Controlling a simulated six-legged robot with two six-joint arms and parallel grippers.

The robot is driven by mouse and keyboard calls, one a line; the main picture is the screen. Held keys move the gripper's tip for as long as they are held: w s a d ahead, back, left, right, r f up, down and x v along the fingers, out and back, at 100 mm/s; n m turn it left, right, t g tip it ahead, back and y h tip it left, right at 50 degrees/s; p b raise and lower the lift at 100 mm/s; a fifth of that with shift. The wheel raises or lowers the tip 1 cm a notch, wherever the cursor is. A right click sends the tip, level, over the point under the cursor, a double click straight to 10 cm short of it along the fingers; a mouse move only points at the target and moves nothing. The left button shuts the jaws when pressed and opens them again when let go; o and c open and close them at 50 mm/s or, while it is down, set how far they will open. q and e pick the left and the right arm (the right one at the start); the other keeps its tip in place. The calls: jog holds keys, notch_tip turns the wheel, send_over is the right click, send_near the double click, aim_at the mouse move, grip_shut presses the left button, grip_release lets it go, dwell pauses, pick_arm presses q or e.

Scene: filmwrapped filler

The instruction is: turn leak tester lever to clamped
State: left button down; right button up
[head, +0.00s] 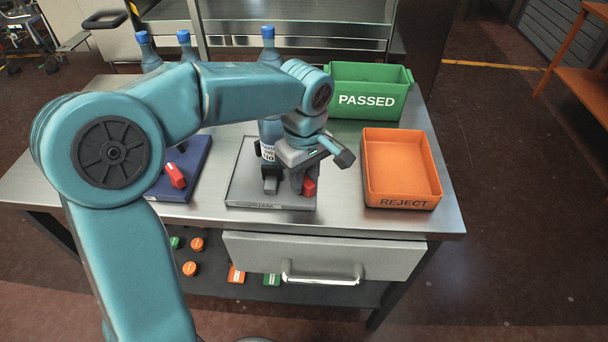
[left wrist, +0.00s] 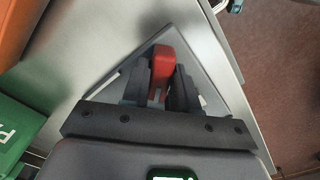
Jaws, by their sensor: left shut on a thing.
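A red lever (head: 309,187) sits at the front right of a grey base plate (head: 240,188) on the table. My left gripper (head: 290,182) reaches down over this plate and is shut on the lever. In the left wrist view the red lever (left wrist: 163,60) stands between the two dark fingers of my left gripper (left wrist: 160,80). A blue bottle (head: 268,131) with a white label stands on the plate behind the gripper, partly hidden by my arm. The small label on the plate's front edge is too small to read. My right gripper is in no view.
A dark blue base (head: 190,180) with another red lever (head: 175,175) lies left of the plate. A green PASSED bin (head: 365,100) and an orange REJECT bin (head: 403,203) stand to the right. Several blue-capped bottles (head: 143,50) stand at the back. A drawer (head: 325,257) is below.

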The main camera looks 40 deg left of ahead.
pick_arm(q)
jog(key=m+p, duration=0.1)
jog(key=m, duration=0.3)
jog(key=shift+r, duration=0.2)
jog(key=m+p, duration=0.1)
jog(key=m, duration=0.3)
jog(key=shift+w+m, duration=0.1)
jog(key=shift+m, duration=0.2)
jog(key=m+p, duration=0.1)
jog(key=m, duration=0.3)
jog(key=shift+m+p, duration=0.3)
jog(key=shift+p, duration=0.05)
jog(key=shift+m+p, duration=0.5)
jog(key=shift+m, duration=1.5)
jog(key=c, duration=1)
grip_release()
jog(key=shift+c, duration=0.2)
jog(key=shift+o, duration=0.4)
jog(key=shift+f, duration=0.1)
